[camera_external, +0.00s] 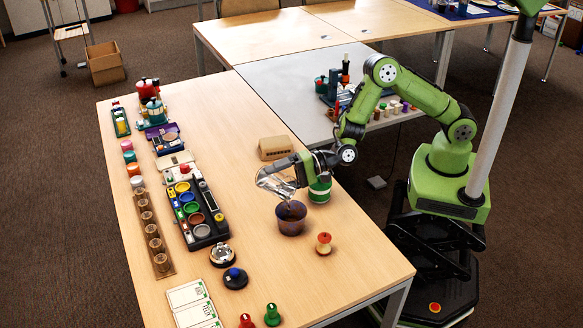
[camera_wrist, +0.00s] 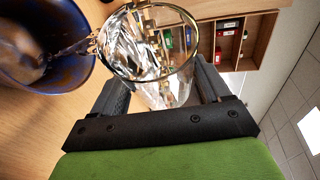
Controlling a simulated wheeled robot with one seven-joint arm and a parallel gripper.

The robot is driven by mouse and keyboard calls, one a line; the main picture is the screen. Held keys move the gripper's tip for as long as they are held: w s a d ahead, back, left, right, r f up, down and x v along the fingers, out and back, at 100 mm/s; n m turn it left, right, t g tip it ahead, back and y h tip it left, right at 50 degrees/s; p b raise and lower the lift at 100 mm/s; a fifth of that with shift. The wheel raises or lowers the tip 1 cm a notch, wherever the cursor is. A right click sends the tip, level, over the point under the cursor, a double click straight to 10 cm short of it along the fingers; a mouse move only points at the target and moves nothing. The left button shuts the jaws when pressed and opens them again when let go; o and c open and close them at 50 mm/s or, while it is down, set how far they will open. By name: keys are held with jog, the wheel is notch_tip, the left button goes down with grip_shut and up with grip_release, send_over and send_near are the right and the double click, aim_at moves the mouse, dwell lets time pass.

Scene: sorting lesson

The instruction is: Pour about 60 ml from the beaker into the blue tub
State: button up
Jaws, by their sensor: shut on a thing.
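My gripper (camera_external: 283,173) is shut on a clear glass beaker (camera_external: 272,183) and holds it above the table. The beaker is strongly tilted, with its mouth over the blue tub (camera_external: 291,226), which stands upright on the table. In the wrist view the beaker (camera_wrist: 165,92) sits between my two fingers (camera_wrist: 163,88). A thin stream runs from its lip toward the inside of the tub (camera_wrist: 82,75), at upper left. Some liquid seems to lie in the tub, but its level is hard to tell. The amount left in the beaker is unclear.
A red-and-cream apple-core-shaped piece (camera_external: 323,244) stands right of the tub. A silver bell (camera_external: 223,255) and a dark blue-topped piece (camera_external: 235,278) are to its left. A green-and-white jar (camera_external: 319,188) and a tan box (camera_external: 275,148) stand behind. The table's front right is clear.

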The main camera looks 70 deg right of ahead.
jog(key=shift+s+r+n+t+b, duration=0.2)
jog(key=shift+r+n+t+b, duration=0.1)
jog(key=shift+n+b, duration=0.3)
dwell(0.3)
